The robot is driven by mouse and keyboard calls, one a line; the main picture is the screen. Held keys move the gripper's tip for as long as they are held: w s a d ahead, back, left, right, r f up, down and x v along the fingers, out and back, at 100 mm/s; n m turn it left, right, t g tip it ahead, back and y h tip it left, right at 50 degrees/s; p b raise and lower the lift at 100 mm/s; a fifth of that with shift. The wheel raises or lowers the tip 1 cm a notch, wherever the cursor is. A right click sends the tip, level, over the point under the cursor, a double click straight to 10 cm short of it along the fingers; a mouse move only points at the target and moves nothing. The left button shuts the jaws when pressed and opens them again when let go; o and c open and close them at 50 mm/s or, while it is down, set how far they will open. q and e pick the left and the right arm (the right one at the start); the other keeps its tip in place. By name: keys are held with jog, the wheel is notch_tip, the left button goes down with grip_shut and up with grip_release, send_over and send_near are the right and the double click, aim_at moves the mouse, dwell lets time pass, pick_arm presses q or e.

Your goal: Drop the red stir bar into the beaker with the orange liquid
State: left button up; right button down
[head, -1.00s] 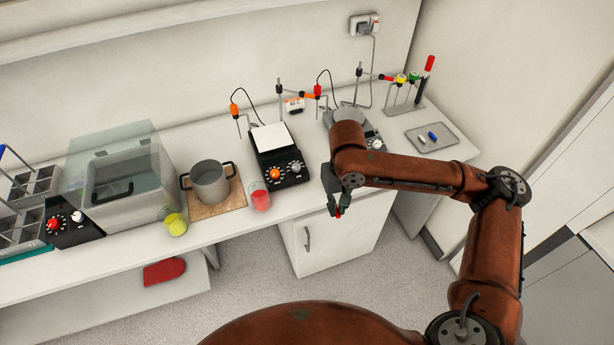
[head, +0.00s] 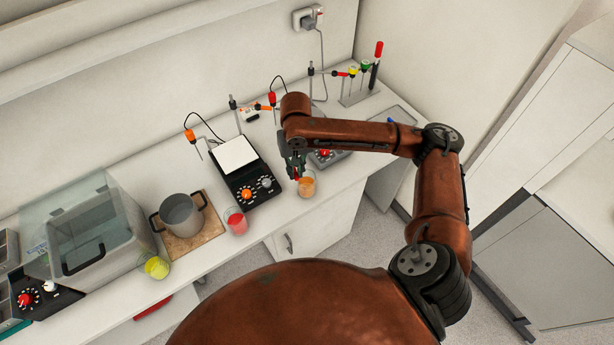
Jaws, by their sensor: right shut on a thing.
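The beaker with the orange liquid (head: 307,186) stands on the bench near its front edge, right of the black stirrer. My right gripper (head: 297,176) is at the beaker's upper left, seen from above. It is shut on the red stir bar (head: 297,180), of which only a small red bit shows at the fingertips. The bar appears over or right beside the beaker's rim; I cannot tell its exact height. My left gripper is not in view.
A beaker with red liquid (head: 236,221) and one with yellow liquid (head: 157,267) stand to the left. A pot (head: 181,214) sits on a wooden board. A black stirrer with a white top (head: 236,154) is behind. A grey tray (head: 404,117) lies at the right, partly hidden by my arm.

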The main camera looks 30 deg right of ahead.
jog(key=w+d+m+p, duration=0.1)
jog(key=d+p, duration=0.2)
jog(key=p, duration=0.1)
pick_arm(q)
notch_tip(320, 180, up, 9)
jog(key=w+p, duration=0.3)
pick_arm(e)
jog(key=m+b, duration=0.1)
jog(key=b, duration=0.4)
send_over(312, 173)
jog(key=s+a, duration=0.1)
jog(key=s, duration=0.1)
notch_tip(312, 173, down, 5)
jog(key=f+b, duration=0.2)
jog(key=b, duration=0.1)
jog(key=shift+s+a, duration=0.1)
jog(key=shift+a, duration=0.1)
jog(key=shift+f+b, duration=0.3)
jog(key=shift+b, duration=0.45)
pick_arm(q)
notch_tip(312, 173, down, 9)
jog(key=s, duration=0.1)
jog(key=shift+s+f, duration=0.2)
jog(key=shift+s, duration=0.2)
pick_arm(e)
jog(key=c, duration=1.9)
grip_release()
